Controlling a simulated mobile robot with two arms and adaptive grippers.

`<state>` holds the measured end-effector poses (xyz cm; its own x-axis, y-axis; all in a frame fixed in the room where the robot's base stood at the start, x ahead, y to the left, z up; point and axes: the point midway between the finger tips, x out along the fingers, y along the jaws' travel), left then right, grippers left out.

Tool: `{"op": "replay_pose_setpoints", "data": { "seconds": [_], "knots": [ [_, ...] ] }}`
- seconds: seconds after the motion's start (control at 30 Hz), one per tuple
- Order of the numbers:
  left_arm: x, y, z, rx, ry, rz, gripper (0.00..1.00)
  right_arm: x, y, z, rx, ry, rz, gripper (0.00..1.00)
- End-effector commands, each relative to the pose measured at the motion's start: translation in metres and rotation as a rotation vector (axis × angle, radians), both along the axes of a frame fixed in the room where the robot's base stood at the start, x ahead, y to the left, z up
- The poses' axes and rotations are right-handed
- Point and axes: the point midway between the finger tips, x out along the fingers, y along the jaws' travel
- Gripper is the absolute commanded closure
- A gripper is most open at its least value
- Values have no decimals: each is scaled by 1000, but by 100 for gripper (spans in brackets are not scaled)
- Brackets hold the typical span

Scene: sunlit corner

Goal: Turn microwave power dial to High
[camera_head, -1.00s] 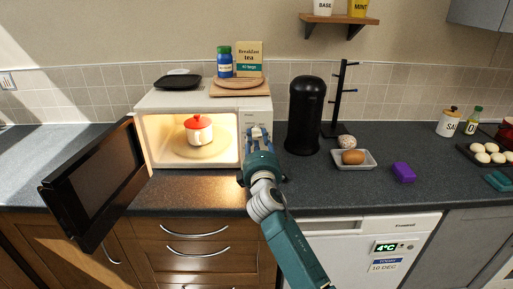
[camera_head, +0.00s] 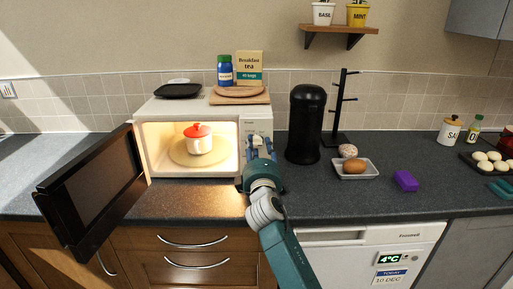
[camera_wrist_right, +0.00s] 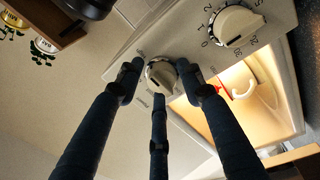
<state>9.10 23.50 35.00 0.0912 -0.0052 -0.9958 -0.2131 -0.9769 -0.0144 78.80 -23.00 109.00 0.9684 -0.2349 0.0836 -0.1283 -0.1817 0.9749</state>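The white microwave (camera_head: 195,108) stands on the counter with its dark door (camera_head: 92,188) swung open to the left. Its control panel (camera_head: 257,122) is on the right of its front. My right gripper (camera_head: 260,145) is in front of this panel and hides part of it. In the right wrist view, the three fingers of my right gripper (camera_wrist_right: 159,82) stand spread around a small cream dial (camera_wrist_right: 160,76). Contact with the dial cannot be told. A larger numbered dial (camera_wrist_right: 236,25) is apart from the fingers. My left gripper is not in view.
A white pot with a red lid (camera_head: 198,138) sits inside the lit microwave. A black canister (camera_head: 305,123) stands close to the right of my gripper. The front counter is mostly clear.

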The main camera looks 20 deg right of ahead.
Motion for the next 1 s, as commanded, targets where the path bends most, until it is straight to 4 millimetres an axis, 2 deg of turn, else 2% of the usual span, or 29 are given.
{"op": "replay_pose_setpoints", "data": {
  "seconds": [0.3,0.47,0.8,1.0],
  "knots": [
    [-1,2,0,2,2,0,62,0,2,0,-2,0,4,51],
    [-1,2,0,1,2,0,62,-11,5,-2,-2,-1,5,51],
    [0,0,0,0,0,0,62,-79,19,-9,0,2,2,51],
    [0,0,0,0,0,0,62,-108,25,-11,0,1,1,51]
  ]
}}
